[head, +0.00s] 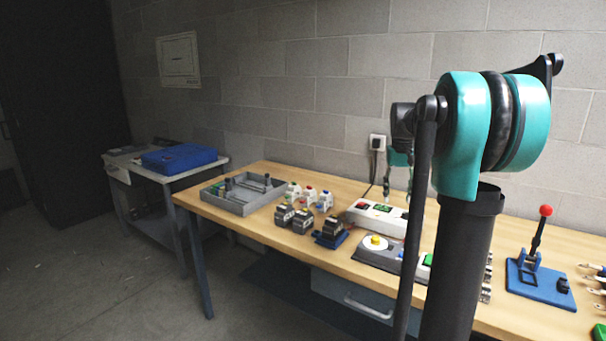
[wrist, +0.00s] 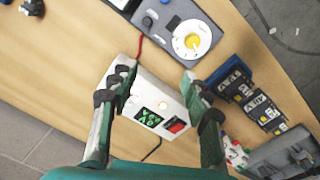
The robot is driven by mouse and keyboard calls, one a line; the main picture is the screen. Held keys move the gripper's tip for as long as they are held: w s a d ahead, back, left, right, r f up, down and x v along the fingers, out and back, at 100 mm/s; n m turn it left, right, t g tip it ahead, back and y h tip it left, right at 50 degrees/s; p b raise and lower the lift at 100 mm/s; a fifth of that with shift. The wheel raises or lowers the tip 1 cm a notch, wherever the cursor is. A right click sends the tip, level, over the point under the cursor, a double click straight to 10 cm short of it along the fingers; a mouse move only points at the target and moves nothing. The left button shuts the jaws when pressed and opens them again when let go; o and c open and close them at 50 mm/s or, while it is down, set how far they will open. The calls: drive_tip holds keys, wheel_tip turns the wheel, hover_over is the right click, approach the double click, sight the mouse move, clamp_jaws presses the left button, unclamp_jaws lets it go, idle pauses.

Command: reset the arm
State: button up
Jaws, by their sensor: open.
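My gripper (wrist: 158,78) is open and empty in the wrist view, with its two dark-and-green fingers apart. Between and beyond the fingers is a white box (wrist: 163,88) with a green-marked panel, a red switch and a small yellow lamp. I cannot tell the exact height of the fingers above it. In the head view, my teal and black arm stands at the right and hides part of the bench. The white box (head: 365,217) lies on the bench just left of it, and a small teal part of my gripper's end shows above it.
The wooden bench (head: 255,222) carries a grey tray (head: 225,199), several small dark and white devices, a control box with a yellow knob (head: 376,242), and a blue-based lever with a red ball (head: 545,211). A side table with a blue case (head: 180,158) stands left.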

drive_tip(key=s+a+f+t, duration=0.1)
drive_tip(key=s+a+f, duration=0.2)
drive_tip(key=s+f, duration=0.5)
drive_tip(key=s+a+f+n+t, duration=0.1)
drive_tip(key=s+a+f, duration=0.3)
drive_tip(key=s+f, duration=0.4)
drive_tip(key=s+a+f+t, duration=0.2)
drive_tip(key=s+a+f, duration=0.1)
drive_tip(key=s+f, duration=0.5)
drive_tip(key=shift+s+a+n, duration=0.3)
drive_tip(key=shift+s+a, duration=0.05)
drive_tip(key=shift+s, duration=0.9)
